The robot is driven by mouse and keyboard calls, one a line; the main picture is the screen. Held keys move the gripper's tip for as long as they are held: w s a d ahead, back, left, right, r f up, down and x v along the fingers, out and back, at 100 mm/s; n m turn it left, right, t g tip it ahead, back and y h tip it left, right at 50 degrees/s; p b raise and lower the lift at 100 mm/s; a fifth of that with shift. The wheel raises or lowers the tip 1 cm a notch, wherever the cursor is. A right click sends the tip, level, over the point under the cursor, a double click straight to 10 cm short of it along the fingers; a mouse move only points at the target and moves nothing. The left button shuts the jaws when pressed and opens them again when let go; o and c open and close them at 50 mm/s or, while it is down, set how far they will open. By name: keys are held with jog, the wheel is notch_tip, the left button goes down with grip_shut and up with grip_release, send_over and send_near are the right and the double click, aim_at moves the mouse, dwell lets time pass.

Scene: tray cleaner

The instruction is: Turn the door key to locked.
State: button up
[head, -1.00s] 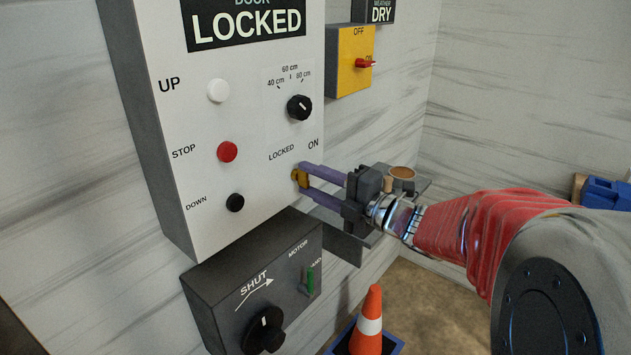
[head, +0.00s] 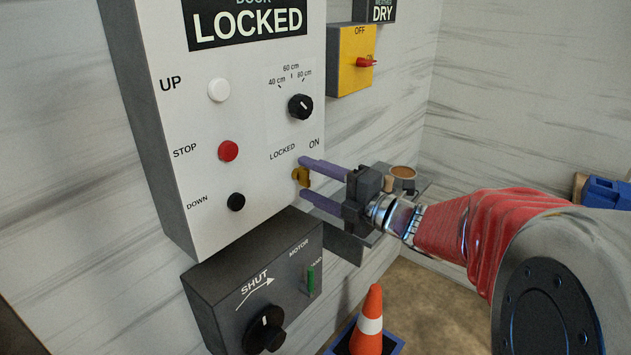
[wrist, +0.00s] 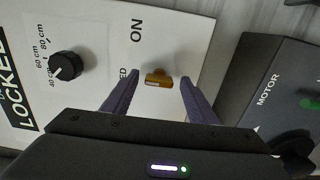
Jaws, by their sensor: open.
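The brass door key (head: 301,177) sits in the white control panel (head: 262,215), below the words LOCKED and ON. The display at the top of the panel (head: 248,24) reads LOCKED. My gripper (head: 307,178) is open, with one purple finger above the key and one below it, both apart from it. In the wrist view the key (wrist: 159,78) lies between the two open fingers, slightly beyond their tips, with its flat bow pointing toward the LOCKED label, which is partly hidden.
A black dial (head: 300,107) and white, red (head: 228,151) and black buttons are on the same panel. Below is a dark box (head: 222,300) with a SHUT knob and green switch. A yellow switch box (head: 350,62), a small shelf and an orange cone (head: 369,325) stand nearby.

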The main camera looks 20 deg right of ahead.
jog(key=v, duration=1.3)
jog(key=shift+s+d, duration=0.3)
jog(key=shift+f, duration=0.1)
